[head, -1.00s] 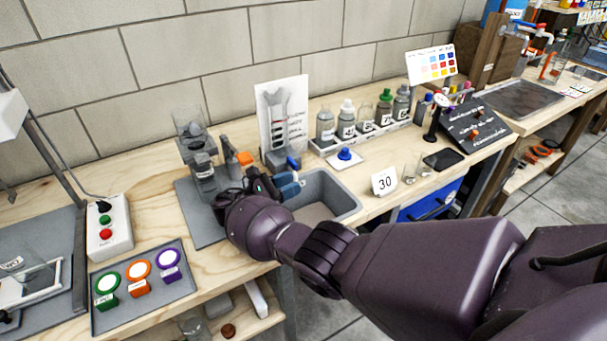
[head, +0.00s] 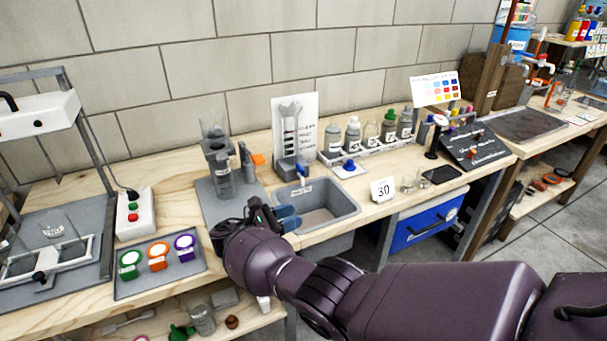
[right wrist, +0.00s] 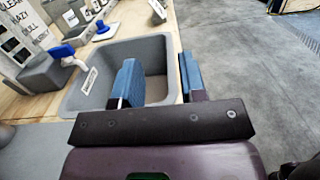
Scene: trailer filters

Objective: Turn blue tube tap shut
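The blue tap handle (head: 301,171) stands at the grey block by the back left of the grey basin (head: 345,210). In the right wrist view the blue handle (right wrist: 60,51) is at the upper left, with a white piece beside it. My right gripper (head: 287,217) is over the basin's front left corner, nearer the bench's front edge than the tap and apart from it. Its two blue finger pads stand apart with nothing between them in the right wrist view (right wrist: 160,82). My left gripper is not in view.
A clear column with an orange tap (head: 258,160) stands left of the basin. A bottle rack (head: 375,148) and a "30" card (head: 383,190) are to the right. A tray of coloured pots (head: 130,287) lies left.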

